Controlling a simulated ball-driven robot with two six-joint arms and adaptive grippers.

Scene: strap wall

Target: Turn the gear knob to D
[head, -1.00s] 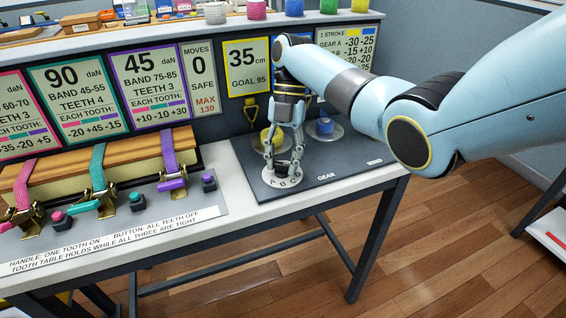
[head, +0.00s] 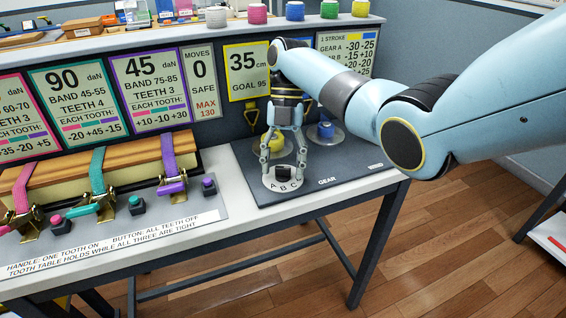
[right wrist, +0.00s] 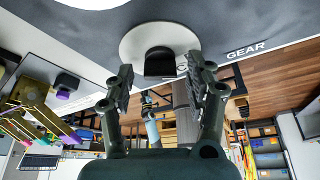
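The gear knob (head: 284,173) is a small black knob on a white round dial (head: 270,182) lettered A, B, C along its front edge. I cannot make out a D or which letter the knob points to. My right gripper (head: 284,160) comes down over the dial with its fingers spread on either side of the knob. In the right wrist view the black knob (right wrist: 159,62) sits on the white dial (right wrist: 132,44), just beyond the open fingertips (right wrist: 160,76), with gaps on both sides. My left gripper is not in view.
The dial is on a dark GEAR panel (head: 345,170) on the table's right end. Behind it are a yellow knob (head: 272,143) and a blue knob (head: 326,130). To the left are pink, teal and purple strap ratchets (head: 172,187) with small buttons.

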